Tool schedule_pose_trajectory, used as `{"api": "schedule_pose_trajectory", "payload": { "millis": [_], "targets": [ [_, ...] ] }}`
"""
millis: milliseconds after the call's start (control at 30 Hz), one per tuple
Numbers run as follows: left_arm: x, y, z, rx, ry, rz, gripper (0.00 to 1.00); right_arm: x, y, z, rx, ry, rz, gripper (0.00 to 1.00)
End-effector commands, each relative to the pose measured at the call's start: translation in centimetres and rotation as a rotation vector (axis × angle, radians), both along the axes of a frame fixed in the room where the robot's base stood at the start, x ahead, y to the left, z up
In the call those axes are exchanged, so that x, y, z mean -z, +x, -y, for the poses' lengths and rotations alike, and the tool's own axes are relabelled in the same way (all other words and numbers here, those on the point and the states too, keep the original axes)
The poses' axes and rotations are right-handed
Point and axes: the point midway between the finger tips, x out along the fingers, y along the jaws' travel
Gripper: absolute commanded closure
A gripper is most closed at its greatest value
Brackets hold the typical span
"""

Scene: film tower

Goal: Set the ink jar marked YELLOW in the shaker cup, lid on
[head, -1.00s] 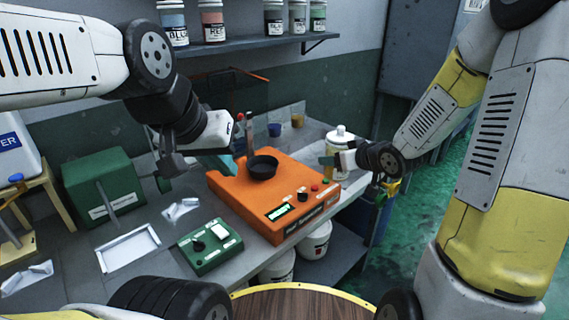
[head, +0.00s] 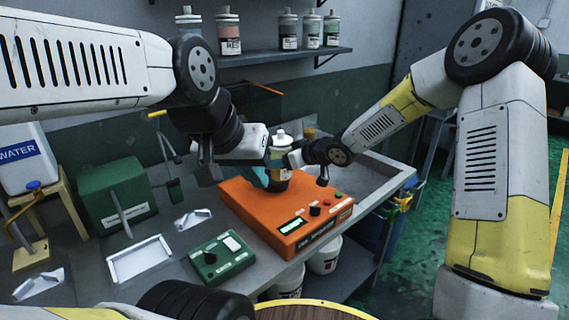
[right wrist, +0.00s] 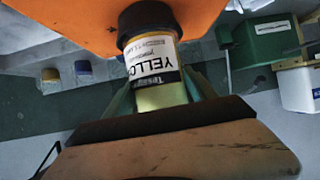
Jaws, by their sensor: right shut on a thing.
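The ink jar (head: 283,152), with a pale lid on top, stands upright over the orange machine. In the right wrist view its label (right wrist: 152,62) reads YELLO, upside down. My right gripper (right wrist: 165,92) is shut around the jar, one teal finger on each side. The black shaker cup (right wrist: 147,16) is at the jar's base; the jar's lower end appears to be in it, but the depth is hard to tell. My left gripper (head: 261,177) is close to the left of the jar, mostly seen edge-on; its opening cannot be made out.
The orange machine (head: 312,226) has knobs and buttons in front. A green control box (head: 216,256), a white tray (head: 140,262) and a green case (head: 117,195) are to its left. Several other jars stand on the wall shelf (head: 262,58). White buckets (head: 324,254) are below the bench.

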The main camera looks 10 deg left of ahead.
Motion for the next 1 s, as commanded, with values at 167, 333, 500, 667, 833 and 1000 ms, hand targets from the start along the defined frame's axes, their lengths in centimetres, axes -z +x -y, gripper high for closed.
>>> {"api": "schedule_pose_trajectory", "payload": {
  "millis": [167,333,500,667,833,1000],
  "targets": [
    [0.0,0.0,0.0,0.0,0.0,0.0,1.0,0.1,1.9,-2.3,0.0,0.003,0.002,0.98],
    [0.0,0.0,0.0,0.0,0.0,0.0,1.0,0.6,2.2,-2.8,0.001,0.002,-0.001,0.98],
    [0.0,0.0,0.0,0.0,0.0,0.0,1.0,2.9,2.1,-2.8,0.0,0.0,-0.002,0.98],
    [0.0,0.0,0.0,0.0,0.0,0.0,1.0,3.7,2.2,-2.7,0.001,0.001,0.001,0.98],
    [0.0,0.0,0.0,0.0,0.0,0.0,1.0,3.7,2.2,-2.7,0.001,0.001,0.001,0.98],
    [0.0,0.0,0.0,0.0,0.0,0.0,1.0,4.1,2.2,-2.6,0.001,0.0,0.0,0.23]
  ]
}}
